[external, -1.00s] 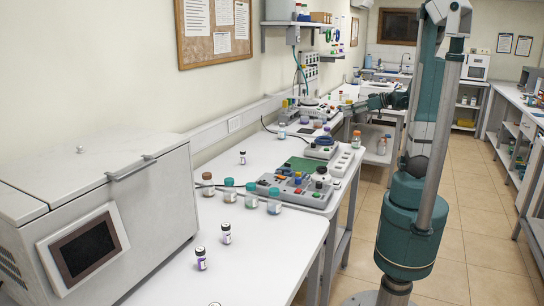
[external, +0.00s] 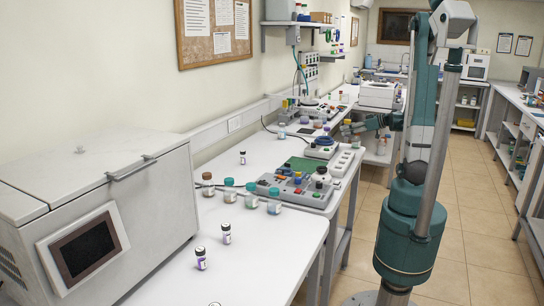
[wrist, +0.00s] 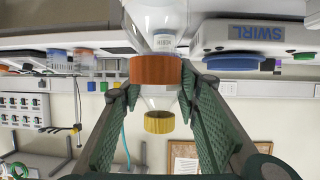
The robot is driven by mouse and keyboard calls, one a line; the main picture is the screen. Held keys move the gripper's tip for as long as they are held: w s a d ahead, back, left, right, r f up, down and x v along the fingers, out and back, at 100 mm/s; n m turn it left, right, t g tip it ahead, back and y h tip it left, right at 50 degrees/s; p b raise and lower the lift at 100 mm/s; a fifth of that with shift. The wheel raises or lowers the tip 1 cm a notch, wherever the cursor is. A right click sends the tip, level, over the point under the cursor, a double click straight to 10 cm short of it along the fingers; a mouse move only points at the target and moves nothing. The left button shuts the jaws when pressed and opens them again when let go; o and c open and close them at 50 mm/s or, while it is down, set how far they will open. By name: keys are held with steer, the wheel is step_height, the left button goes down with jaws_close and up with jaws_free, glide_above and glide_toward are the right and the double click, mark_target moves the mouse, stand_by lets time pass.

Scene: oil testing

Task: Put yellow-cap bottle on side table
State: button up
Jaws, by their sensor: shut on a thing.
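My gripper (wrist: 158,95) is shut on the yellow-cap bottle (wrist: 159,122). The wrist view is upside down, so the yellow cap points down in the picture. The bottle's clear upper part shows between the fingertips, and an orange-capped bottle (wrist: 155,69) covers its lower part. In the external view my gripper (external: 347,126) is small, above the right edge of the far bench, and its finger detail is hard to make out. I cannot tell which surface is the side table.
The orange-capped bottle (external: 356,140) stands near the bench edge, close to my gripper. A swirl device (wrist: 260,34) stands beside it.

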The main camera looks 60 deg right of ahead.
steer(key=shift+f, duration=1.05)
steer(key=shift+f+b, duration=0.8)
steer(key=shift+f, duration=1.2)
steer(key=shift+f, duration=0.15)
steer(key=o, duration=0.9)
steer(key=shift+o, duration=0.2)
steer(key=shift+s+r, duration=0.15)
steer(key=shift+r, duration=0.1)
steer(key=shift+p+v, duration=1.35)
steer(key=shift+v, duration=4.5)
